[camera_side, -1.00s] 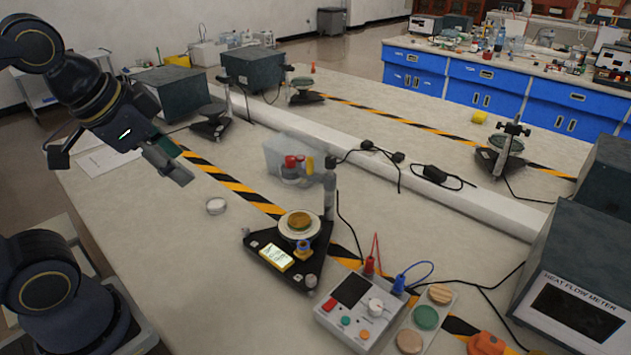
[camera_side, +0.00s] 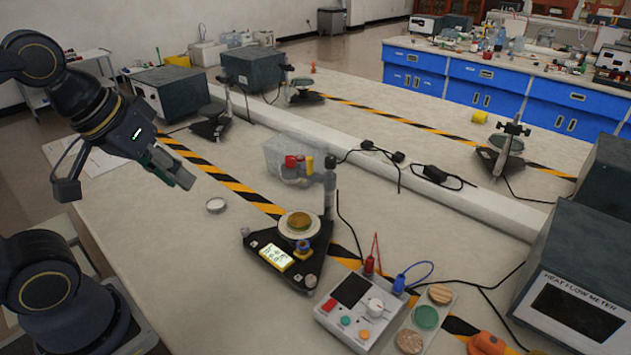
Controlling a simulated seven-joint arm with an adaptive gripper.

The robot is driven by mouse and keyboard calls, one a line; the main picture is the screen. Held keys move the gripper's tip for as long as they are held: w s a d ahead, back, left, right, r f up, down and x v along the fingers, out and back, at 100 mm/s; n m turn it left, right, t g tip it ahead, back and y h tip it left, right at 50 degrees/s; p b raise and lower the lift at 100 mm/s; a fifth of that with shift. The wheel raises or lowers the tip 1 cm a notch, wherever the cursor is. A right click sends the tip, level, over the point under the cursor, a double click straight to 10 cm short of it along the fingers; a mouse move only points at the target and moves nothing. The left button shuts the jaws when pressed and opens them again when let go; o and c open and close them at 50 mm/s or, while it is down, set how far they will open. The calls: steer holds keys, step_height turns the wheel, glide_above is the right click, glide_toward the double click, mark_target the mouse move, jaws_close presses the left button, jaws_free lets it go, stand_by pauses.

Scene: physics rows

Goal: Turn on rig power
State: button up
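A light control box (camera_side: 338,323) stands at the front centre of the bench. It has a dark screen (camera_side: 351,290), a red switch (camera_side: 329,304), a white knob (camera_side: 375,307), and small teal (camera_side: 345,321) and orange (camera_side: 364,334) buttons. Behind it is a black triangular rig (camera_side: 292,272) with a lit yellow display (camera_side: 275,257) and a round disc (camera_side: 299,221) on top. My gripper (camera_side: 126,184) is at the left, raised, with its fingers spread wide and nothing between them. It is well apart from the box and the rig.
Sample discs on a plate (camera_side: 430,297) lie right of the box, near an orange object (camera_side: 487,343). A heat flow meter (camera_side: 568,275) stands at right. A clear bin (camera_side: 284,156) sits behind the rig. Cables cross the bench. The left bench surface is mostly clear.

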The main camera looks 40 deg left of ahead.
steer(key=w+r+n, duration=0.1)
steer(key=n, duration=0.1)
steer(key=w+d+r+n, duration=0.1)
steer(key=w+n, duration=0.1)
steer(key=n, duration=0.1)
steer(key=w+r+n+h, duration=0.1)
steer(key=w+n, duration=0.1)
steer(key=shift+w+d+r+n, duration=0.1)
steer(key=shift+d+n, duration=0.2)
steer(key=shift+n, duration=0.1)
jaws_close()
steer(key=w+d+f+n+g, duration=0.5)
steer(key=w+d+f+n, duration=0.35)
steer(key=w+d, duration=0.3)
steer(key=d+f+m+g+y, duration=0.1)
steer(key=d+f, duration=0.4)
steer(key=f, duration=0.5)
steer(key=shift+g, duration=0.5)
steer(key=shift+s+f+m, duration=0.1)
steer(key=shift+m, duration=0.15)
